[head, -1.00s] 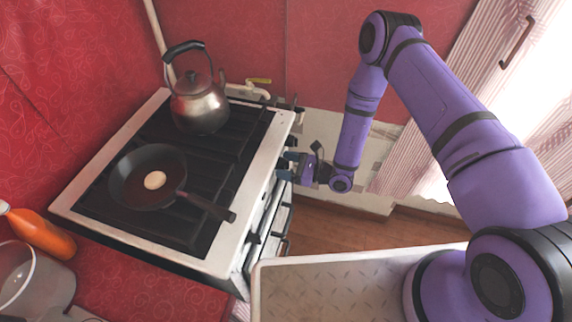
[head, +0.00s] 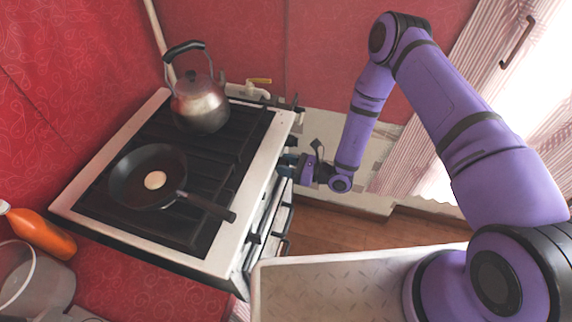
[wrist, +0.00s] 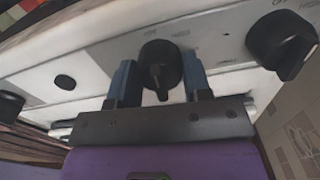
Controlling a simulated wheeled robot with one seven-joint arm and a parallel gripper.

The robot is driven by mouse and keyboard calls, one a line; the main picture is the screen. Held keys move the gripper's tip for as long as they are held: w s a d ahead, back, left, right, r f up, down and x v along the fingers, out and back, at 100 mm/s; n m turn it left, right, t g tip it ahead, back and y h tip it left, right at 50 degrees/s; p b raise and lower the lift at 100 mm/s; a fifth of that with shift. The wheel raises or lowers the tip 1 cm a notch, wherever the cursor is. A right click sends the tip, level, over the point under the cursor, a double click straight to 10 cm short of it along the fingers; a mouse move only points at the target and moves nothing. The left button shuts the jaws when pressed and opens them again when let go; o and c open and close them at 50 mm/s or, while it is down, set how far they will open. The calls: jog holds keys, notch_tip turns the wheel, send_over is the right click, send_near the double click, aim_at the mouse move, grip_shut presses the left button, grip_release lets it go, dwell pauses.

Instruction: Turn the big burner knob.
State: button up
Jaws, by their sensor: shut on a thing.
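A round black knob (wrist: 160,66) with a raised grip bar is on the white front panel of the stove (head: 258,170). In the wrist view my gripper (wrist: 159,78) has one blue finger on each side of this knob and is shut on it. The knob's grip bar points down in the picture. In the head view my gripper (head: 289,165) is at the stove's right front edge, and the knob in it is hidden. I cannot tell from the panel marks which burner the knob serves.
In the wrist view another black knob (wrist: 283,42) is to the right, and a small black button (wrist: 64,82) and a further knob (wrist: 10,103) are to the left. A frying pan (head: 126,190) and a kettle (head: 200,108) stand on the stove top.

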jog(key=m, duration=1.9)
jog(key=shift+m, duration=0.4)
jog(key=m, duration=0.6)
jog(key=shift+f, duration=0.1)
jog(key=o, duration=0.9)
